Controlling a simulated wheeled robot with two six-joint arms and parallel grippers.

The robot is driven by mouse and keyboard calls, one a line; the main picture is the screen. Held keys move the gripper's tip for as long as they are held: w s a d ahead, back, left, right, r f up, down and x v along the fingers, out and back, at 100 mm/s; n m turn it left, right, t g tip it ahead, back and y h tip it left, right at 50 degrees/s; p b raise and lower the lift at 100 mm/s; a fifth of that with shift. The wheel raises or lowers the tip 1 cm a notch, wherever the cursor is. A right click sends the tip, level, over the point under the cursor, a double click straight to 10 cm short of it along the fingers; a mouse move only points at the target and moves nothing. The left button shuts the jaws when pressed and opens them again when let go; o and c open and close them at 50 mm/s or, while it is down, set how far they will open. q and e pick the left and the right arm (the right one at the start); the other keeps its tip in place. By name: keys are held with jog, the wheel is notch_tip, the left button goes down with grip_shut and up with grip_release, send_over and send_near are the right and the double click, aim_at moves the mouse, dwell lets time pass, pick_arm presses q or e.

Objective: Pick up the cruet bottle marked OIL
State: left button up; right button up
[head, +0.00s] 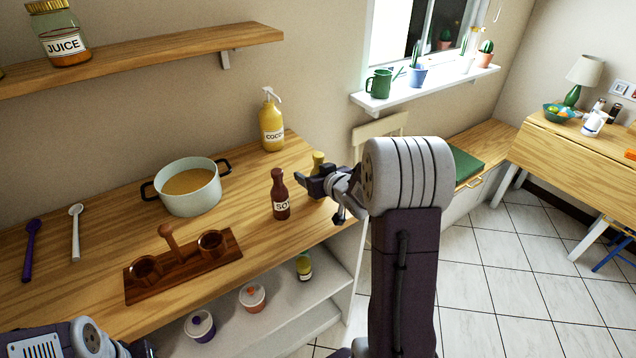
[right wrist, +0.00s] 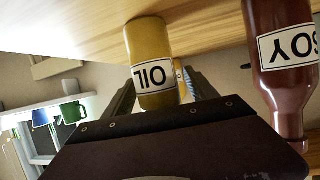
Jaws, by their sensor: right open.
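The cruet bottle marked OIL (head: 318,161) is yellow and stands near the right end of the wooden counter, partly hidden by my right gripper (head: 313,184). In the right wrist view the OIL bottle (right wrist: 152,50) appears upside down, its label facing the camera, between the two dark fingers. The right gripper is open around it, and I cannot tell whether either finger touches it. The brown SOY bottle (head: 280,196) stands close by, to the left; it also shows in the right wrist view (right wrist: 287,85). My left gripper (head: 138,349) is only partly visible at the bottom left.
A wooden cruet stand (head: 183,264) with round holders sits in front of a soup pot (head: 190,190). A yellow pump bottle (head: 271,122) stands behind by the wall. Purple (head: 31,250) and white (head: 76,232) spoons lie left. Small jars sit on the shelf below.

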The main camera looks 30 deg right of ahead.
jog(key=shift+s, duration=0.1)
jog(key=shift+s+r, duration=0.1)
jog(key=c, duration=0.5)
grip_shut()
jog(key=s+d+r+p, duration=0.5)
jog(key=d+r+p, duration=0.2)
jog(key=d+r, duration=0.3)
jog(key=shift+d+r, duration=0.25)
jog(key=shift+r, duration=0.25)
